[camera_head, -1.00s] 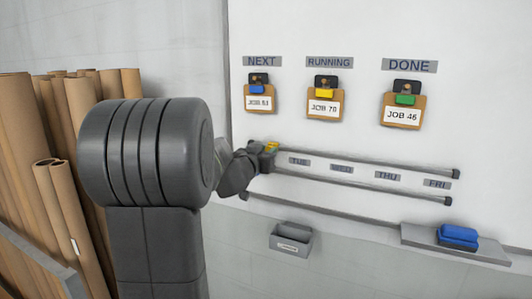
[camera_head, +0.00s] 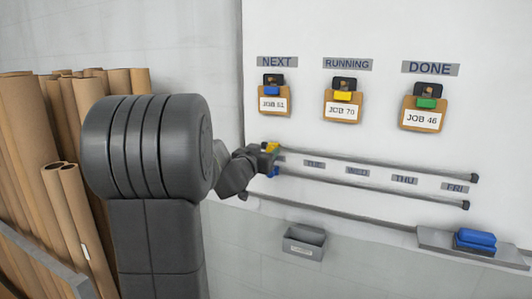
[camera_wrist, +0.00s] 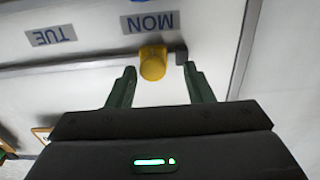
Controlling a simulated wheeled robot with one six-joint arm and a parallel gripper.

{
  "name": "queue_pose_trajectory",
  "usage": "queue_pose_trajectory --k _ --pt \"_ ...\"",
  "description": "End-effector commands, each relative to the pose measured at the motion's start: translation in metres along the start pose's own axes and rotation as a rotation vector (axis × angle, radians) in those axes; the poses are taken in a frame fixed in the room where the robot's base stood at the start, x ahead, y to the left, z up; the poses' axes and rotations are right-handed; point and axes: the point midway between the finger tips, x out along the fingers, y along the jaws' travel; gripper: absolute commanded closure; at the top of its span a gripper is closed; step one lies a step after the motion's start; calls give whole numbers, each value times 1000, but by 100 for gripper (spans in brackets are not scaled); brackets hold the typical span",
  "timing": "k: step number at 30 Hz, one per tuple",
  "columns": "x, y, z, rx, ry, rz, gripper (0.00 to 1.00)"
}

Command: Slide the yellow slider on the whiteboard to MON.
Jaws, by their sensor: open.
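The yellow slider (camera_wrist: 152,63) sits on the upper rail (camera_wrist: 85,66) of the whiteboard, lined up with the MON label (camera_wrist: 149,22) in the wrist view. It also shows in the head view (camera_head: 271,148), near the rail's left end. My gripper (camera_wrist: 160,70) is open, with one fingertip on each side of the slider. The left fingertip is very close to it; I cannot tell whether they touch. A clear gap separates it from the right fingertip.
The TUE label (camera_wrist: 51,36) is left of MON in the wrist view. A dark end stop (camera_wrist: 181,52) closes the rail. A blue piece (camera_head: 274,172) sits on the lower rail. A grey bin (camera_head: 304,241) hangs below; cardboard tubes (camera_head: 22,140) stand left.

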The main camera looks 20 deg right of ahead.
Motion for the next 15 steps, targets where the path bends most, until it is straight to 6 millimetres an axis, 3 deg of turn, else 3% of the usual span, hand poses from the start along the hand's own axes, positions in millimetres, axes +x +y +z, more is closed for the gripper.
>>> queue_pose_trajectory --k 9,15 --pt "-2 1 0 0 0 3 54" --pt "-27 1 0 1 1 1 54"
